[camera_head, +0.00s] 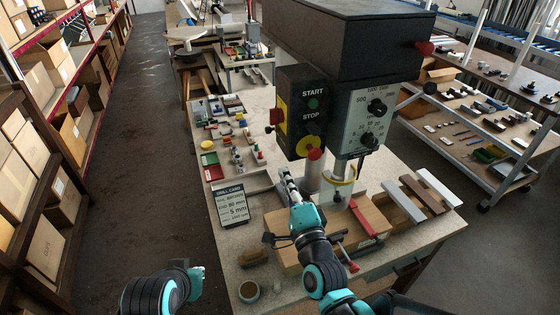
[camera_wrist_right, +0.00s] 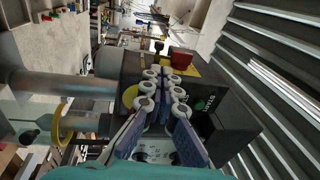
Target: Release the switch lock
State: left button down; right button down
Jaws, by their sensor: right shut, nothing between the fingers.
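The dark switch box (camera_head: 303,115) on the drill press carries a green START button and a yellow STOP button (camera_head: 308,145) with a red part on it. A yellow plate with a red knob (camera_head: 277,116) is on the box's left side; the red knob (camera_wrist_right: 181,57) also shows in the wrist view on its yellow plate. My right gripper (camera_head: 285,176) is shut and empty, below the switch box and apart from it. In the wrist view its fingers (camera_wrist_right: 165,76) point towards the box, below the red knob.
The drill press head (camera_head: 345,40) overhangs the bench. The aisle at left is clear.

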jog(key=x, duration=1.3)
jog(key=shift+f+b+x, duration=0.1)
jog(key=shift+b+x, duration=0.1)
jog(key=shift+x, duration=0.6)
jog(key=shift+f+b+x, duration=0.15)
jog(key=shift+b+x, duration=0.05)
jog(key=shift+x, duration=0.6)
jog(key=shift+s, duration=0.1)
jog(key=shift+a, duration=0.1)
